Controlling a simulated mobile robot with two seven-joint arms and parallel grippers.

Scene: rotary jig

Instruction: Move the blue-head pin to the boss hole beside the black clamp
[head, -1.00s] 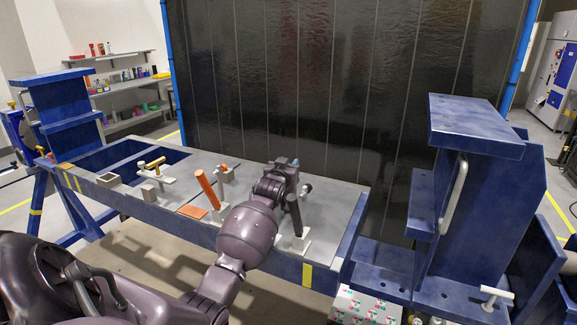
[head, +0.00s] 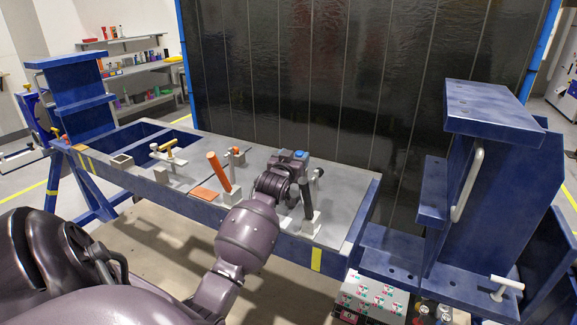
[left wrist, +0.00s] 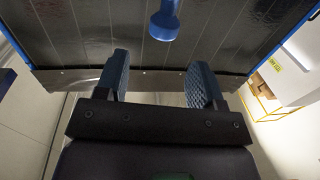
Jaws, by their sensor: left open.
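A small blue top (head: 300,153), which looks like the pin's head, shows at the far side of my left gripper (head: 288,168). The gripper hides whatever is below it. In the left wrist view, a blue round-ended piece (left wrist: 165,22) hangs in from the top edge, beyond and above the open, empty fingers (left wrist: 161,88); the rest is cut off. The black clamp (head: 306,199), with an upright black handle on a light base, stands just right of my left gripper. I cannot make out the boss hole beside it. My right gripper is not in view.
A clamp with an orange handle (head: 219,172) stands left of my arm, by an orange plate (head: 204,194). A tall blue bracket (head: 490,180) rises at right. A black curtain (head: 350,80) hangs behind.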

